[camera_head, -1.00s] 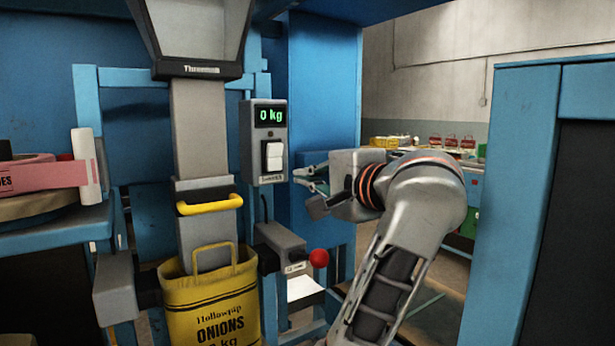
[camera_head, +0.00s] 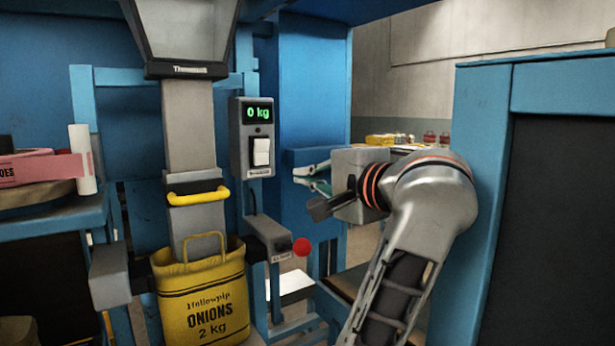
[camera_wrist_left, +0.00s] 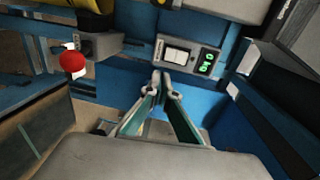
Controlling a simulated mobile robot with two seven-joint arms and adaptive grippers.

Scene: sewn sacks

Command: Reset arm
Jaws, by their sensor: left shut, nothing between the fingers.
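My left gripper (camera_head: 298,178) is at the middle of the head view, empty, with its fingertips close together. It points left toward the grey control box (camera_head: 251,140), which has a white rocker switch and a green display reading 0 kg. There is a visible gap between the fingertips and the box. In the left wrist view, the fingertips (camera_wrist_left: 166,82) converge just below the same control box (camera_wrist_left: 187,56). My left forearm rises from the bottom right of the head view. My right gripper is not in view.
A yellow onion sack (camera_head: 203,305) hangs below the grey chute (camera_head: 190,125). A red ball knob (camera_head: 302,247) is beneath the control box. A blue cabinet (camera_head: 485,200) stands close to the right of my arm.

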